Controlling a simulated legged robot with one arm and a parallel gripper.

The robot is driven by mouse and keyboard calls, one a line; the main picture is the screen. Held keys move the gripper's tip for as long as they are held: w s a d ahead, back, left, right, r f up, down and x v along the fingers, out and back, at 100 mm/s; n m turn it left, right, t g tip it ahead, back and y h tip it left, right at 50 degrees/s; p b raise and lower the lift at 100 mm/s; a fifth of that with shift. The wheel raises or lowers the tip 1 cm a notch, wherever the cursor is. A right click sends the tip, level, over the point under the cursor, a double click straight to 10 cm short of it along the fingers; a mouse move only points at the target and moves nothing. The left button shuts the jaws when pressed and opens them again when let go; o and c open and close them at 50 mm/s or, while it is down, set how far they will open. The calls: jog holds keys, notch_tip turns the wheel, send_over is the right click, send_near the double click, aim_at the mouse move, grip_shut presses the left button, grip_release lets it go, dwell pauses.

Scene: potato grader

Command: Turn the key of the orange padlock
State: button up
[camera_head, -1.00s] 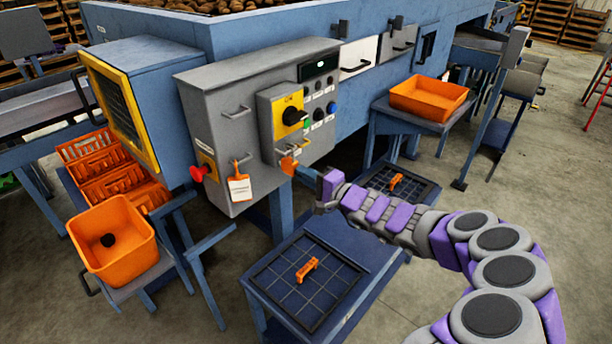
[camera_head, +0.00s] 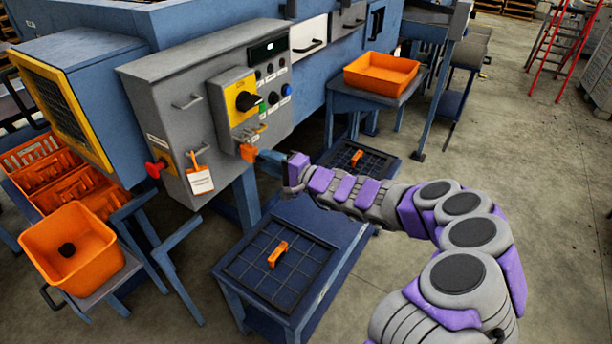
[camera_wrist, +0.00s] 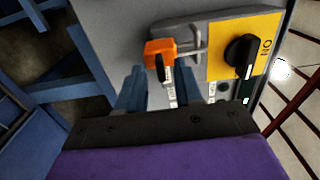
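The orange padlock (camera_head: 247,152) hangs at the lower front of the grey control box, below the yellow switch plate. It also shows in the wrist view (camera_wrist: 160,48), with a shackle bar running right to the plate. A small dark key (camera_wrist: 162,70) sticks out of its near face. My gripper (camera_head: 266,158) is at the padlock in the head view. In the wrist view my gripper's two blue fingers (camera_wrist: 159,77) stand apart, one on each side of the key, with visible gaps. I see no contact with the key.
A black rotary switch (camera_head: 247,101) sits on the yellow plate above the padlock. A red knob (camera_head: 155,169) and an orange-and-white tag (camera_head: 200,180) are on the box's left part. A blue table (camera_head: 225,275) stands below. Open floor lies to the right.

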jog(key=p+v, duration=0.2)
jog(key=v, duration=1.4)
jog(key=shift+p, duration=0.4)
jog(key=shift+f, duration=0.1)
